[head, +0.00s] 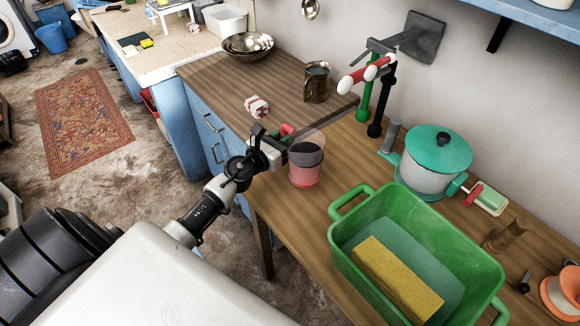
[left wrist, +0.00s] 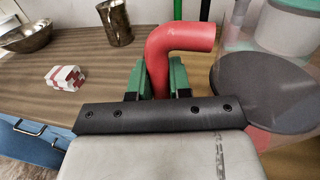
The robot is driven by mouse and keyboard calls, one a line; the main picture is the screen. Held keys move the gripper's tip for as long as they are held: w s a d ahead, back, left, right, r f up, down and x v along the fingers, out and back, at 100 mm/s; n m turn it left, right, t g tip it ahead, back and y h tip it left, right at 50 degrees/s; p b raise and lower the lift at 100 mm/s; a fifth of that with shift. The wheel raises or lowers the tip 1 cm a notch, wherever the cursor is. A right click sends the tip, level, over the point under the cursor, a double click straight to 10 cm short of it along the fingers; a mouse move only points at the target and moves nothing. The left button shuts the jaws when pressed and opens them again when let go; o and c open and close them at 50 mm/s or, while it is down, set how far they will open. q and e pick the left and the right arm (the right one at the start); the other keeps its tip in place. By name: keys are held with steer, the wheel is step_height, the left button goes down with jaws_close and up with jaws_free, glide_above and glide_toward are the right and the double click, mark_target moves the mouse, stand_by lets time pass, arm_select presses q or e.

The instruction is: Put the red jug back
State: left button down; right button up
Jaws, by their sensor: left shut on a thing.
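The red jug (head: 305,178) is see-through, with a dark round surface inside it. It is upright over the front-left edge of the wooden counter (head: 318,215); I cannot tell whether its base touches the wood. My left gripper (head: 279,138) is shut on its red handle, to the left of the body. In the left wrist view, the bent red handle (left wrist: 182,40) stands between the green fingertips of my left gripper (left wrist: 160,80). The jug's dark round surface (left wrist: 265,92) is to the right. My right gripper is not in view.
A green tub (head: 350,262) with a yellow sponge (head: 397,280) stands right of the jug. A teal-lidded pot (head: 430,178) is behind it. A red-and-white block (head: 257,107), metal mug (head: 316,82) and metal bowls (head: 247,45) stand behind left, with bare wood between them.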

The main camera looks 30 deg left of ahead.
arm_select(q)
step_height(320, 180, down, 2)
steer(key=shift+f+b, duration=0.1)
steer(key=shift+b, duration=0.3)
step_height(320, 180, down, 4)
steer(key=shift+r+b, duration=0.2)
steer(key=shift+b, duration=1.05)
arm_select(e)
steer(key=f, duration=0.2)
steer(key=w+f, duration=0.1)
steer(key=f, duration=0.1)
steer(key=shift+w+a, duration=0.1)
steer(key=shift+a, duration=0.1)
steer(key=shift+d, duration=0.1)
arm_select(q)
steer(key=c, duration=1.5)
jaws_free()
steer(key=shift+f, duration=0.15)
steer(key=o, duration=0.4)
steer(key=shift+o, duration=0.2)
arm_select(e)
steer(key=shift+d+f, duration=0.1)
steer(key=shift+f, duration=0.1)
